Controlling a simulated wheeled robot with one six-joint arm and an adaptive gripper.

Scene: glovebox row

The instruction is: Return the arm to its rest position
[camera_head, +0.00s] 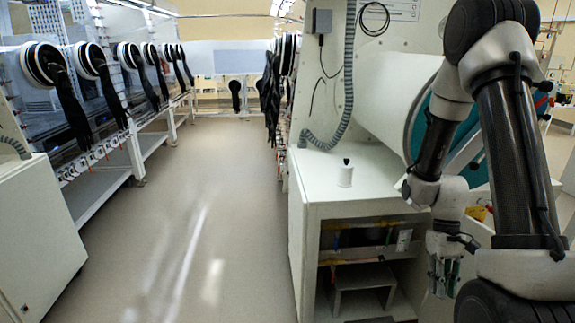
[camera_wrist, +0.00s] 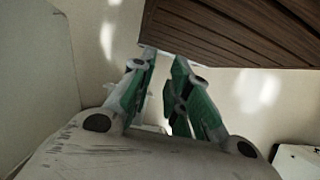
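My arm stands at the right of the head view, folded, with its forearm hanging down. My gripper (camera_head: 445,278) points downward at its lower end, in front of the white cabinet's right side. In the wrist view the two green-and-grey fingers (camera_wrist: 164,60) are apart with a narrow gap between the tips. Nothing is seen held between them. A pale surface with bright light patches lies beyond the fingertips.
A white cabinet (camera_head: 309,240) with open shelves stands left of my gripper, with a small white cup-like item (camera_head: 345,174) on top. A dark slatted panel (camera_wrist: 235,30) lies beyond the fingers. Gloveboxes with black gloves (camera_head: 70,105) line the left. The aisle floor (camera_head: 205,215) is clear.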

